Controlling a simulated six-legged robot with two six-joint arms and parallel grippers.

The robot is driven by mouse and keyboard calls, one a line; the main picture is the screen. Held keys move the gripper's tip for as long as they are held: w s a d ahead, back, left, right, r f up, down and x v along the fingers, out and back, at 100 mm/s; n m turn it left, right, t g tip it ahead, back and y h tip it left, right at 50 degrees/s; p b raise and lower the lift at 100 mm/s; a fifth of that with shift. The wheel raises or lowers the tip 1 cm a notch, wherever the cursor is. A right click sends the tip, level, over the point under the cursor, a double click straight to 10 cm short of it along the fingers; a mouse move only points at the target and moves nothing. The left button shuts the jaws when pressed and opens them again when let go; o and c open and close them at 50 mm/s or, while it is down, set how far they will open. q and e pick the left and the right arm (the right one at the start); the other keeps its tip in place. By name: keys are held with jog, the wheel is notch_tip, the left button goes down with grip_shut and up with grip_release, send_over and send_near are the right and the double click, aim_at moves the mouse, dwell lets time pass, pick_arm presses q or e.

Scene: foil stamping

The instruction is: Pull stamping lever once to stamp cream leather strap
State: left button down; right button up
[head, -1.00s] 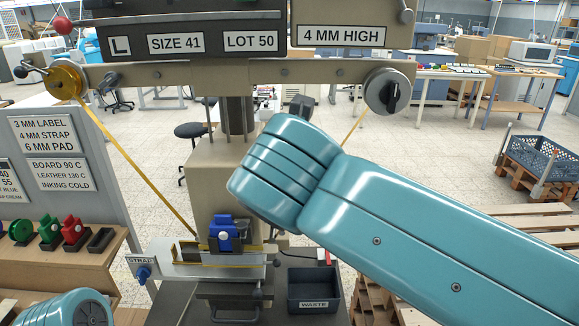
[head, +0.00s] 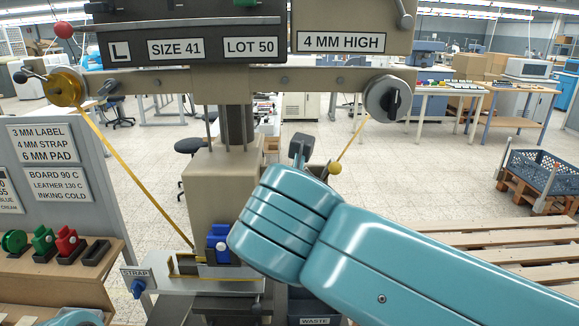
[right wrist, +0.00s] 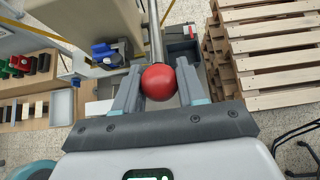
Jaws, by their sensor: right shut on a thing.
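The stamping press (head: 222,190) stands in the middle of the head view. In the right wrist view, my right gripper (right wrist: 157,88) is shut on the red ball knob (right wrist: 158,82) of the stamping lever, whose metal rod (right wrist: 155,30) runs away from it. In the head view, my right arm hides this gripper and the knob. A strap fixture (head: 163,279) marked STRAP sits at the press foot, with a blue block (head: 219,243) above it. My arm partly covers the fixture, and I cannot clearly make out the cream strap there. My left gripper is out of view.
A dark bin marked WASTE (head: 314,321) is right of the fixture, mostly covered by my arm. Yellow foil (head: 130,157) runs down from the left reel. Red and green holders (head: 66,241) stand on the left bench. Wooden pallets (head: 470,240) lie to the right.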

jog(key=shift+f, duration=0.1)
jog(key=f+b, duration=0.2)
jog(key=f, duration=0.1)
jog(key=shift+s+f, duration=0.1)
jog(key=shift+s, duration=0.1)
notch_tip(320, 180, down, 3)
jog(key=shift+f+b, duration=0.15)
jog(key=shift+b, duration=0.75)
jog(key=shift+f, duration=0.1)
jog(key=shift+w+f+b, duration=0.15)
jog(key=shift+f+b, duration=0.3)
jog(key=shift+f, duration=0.35)
jog(key=shift+w+f+b, duration=0.1)
jog(key=shift+f+b, duration=0.3)
jog(key=shift+f, duration=0.35)
